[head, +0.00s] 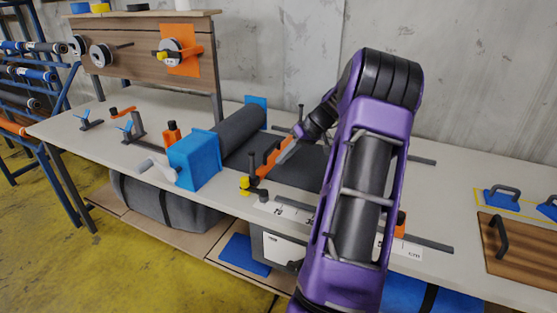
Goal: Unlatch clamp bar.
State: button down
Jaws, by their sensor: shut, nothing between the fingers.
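An orange bar-like part (266,165), which looks like part of the clamp bar, stands over the dark sheet at the front middle of the bench. A yellow-and-black knob (245,184) sits at its near left end. My gripper (285,153) is shut and empty, just right of the orange part; whether they touch I cannot tell. My purple arm crosses the right half of the view and hides part of the dark sheet (297,168). A small orange piece (402,222) shows beyond my arm's right edge; I cannot tell whether it belongs to the bar.
A blue roller block (194,160) with a crank holds a dark roll (240,133) to the left. A ruler strip (280,210) runs along the front edge. A wooden board with a black handle (520,245) lies at the right. The back right of the bench is mostly clear.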

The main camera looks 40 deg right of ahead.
aim_at(254, 187)
jog(key=x, duration=0.7)
jog(key=shift+w+a+f+b, duration=0.15)
jog(key=shift+a+f+b, duration=0.1)
jog(key=shift+b, duration=0.1)
jog(key=shift+w+a+r, duration=0.1)
jog(key=shift+w+a, duration=0.05)
jog(key=shift+a, duration=0.45)
jog(key=shift+w+a, duration=0.2)
jog(key=shift+a, duration=0.35)
jog(key=shift+w+a, duration=0.2)
jog(key=shift+a, duration=0.5)
